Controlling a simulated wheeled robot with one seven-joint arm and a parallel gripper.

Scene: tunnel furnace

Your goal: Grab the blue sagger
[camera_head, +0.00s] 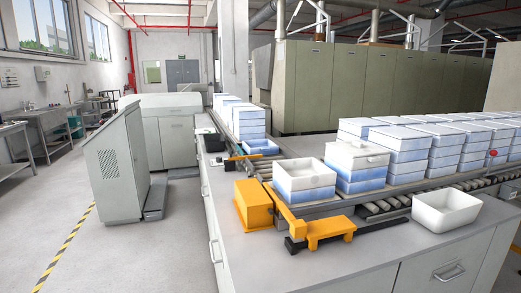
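A low blue sagger (261,147) sits on the roller line left of centre, just in front of a tall stack of white and blue saggers (247,123). Nearer, a stack with an open white top and blue lower part (304,182) stands on the line by the orange guide. Another white-and-blue stack (356,168) stands to its right. Which of these the task means cannot be told for certain. My gripper is not in this view.
An orange housing (254,206) and orange bracket (330,229) stand by the line. A white open bin (445,210) rests on the grey counter (365,265). Many stacks fill the right. A grey cabinet (118,165) stands left; the floor (135,255) there is clear.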

